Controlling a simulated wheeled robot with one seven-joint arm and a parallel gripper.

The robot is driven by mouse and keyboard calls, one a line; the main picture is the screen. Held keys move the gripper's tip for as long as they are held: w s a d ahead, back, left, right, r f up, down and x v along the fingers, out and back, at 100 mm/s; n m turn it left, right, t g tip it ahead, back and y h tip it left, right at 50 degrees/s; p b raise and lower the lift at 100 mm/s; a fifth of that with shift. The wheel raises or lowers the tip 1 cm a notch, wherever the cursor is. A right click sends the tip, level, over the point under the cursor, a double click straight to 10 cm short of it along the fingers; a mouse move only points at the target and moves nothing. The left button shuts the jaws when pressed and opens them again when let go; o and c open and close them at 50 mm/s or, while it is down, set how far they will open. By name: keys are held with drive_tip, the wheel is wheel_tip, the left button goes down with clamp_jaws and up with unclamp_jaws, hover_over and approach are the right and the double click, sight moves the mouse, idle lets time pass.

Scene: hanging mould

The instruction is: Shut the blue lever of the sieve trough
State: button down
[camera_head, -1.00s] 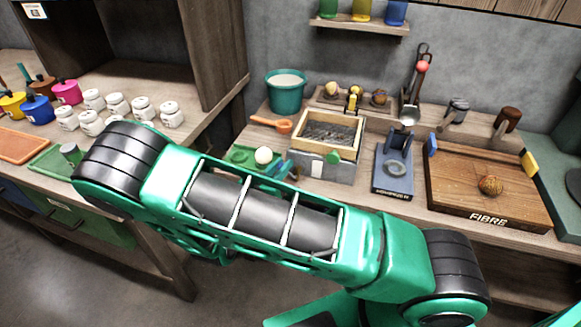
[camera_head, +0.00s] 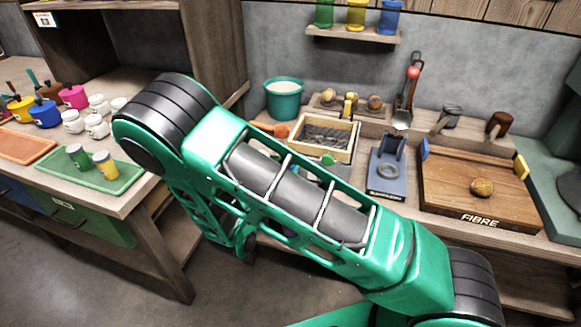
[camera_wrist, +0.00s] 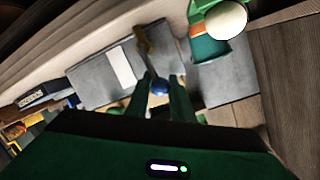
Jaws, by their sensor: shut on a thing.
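The sieve trough (camera_head: 351,148) is a wooden-framed box with grey mesh on a grey body, at the middle of the bench in the head view. A green knob (camera_head: 327,159) is on its front. My green arm hides its lower front in that view. A dull brass-coloured bar (camera_wrist: 145,45) stands just beyond. My gripper is hidden behind my arm in the head view.
A green cup-like thing with a white round top (camera_wrist: 226,20) is close by at upper right in the wrist view. A blue-grey stand (camera_head: 387,178) and the FIBRE board (camera_head: 450,195) are right of the trough. A teal bucket (camera_head: 283,100) stands behind left.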

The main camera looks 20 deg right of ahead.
drive_tip(key=shift+s+f, duration=0.2)
drive_tip(key=shift+f, duration=0.05)
drive_tip(key=shift+d, duration=0.1)
drive_tip(key=c, duration=1.8)
unclamp_jaws()
drive_tip(key=shift+w, duration=0.1)
drive_tip(key=shift+r, duration=0.1)
drive_tip(key=v, duration=1)
drive_tip(key=shift+s+a, duration=0.25)
drive_tip(key=shift+s, duration=0.05)
drive_tip(key=shift+d+m, duration=0.1)
drive_tip(key=shift+m, duration=0.2)
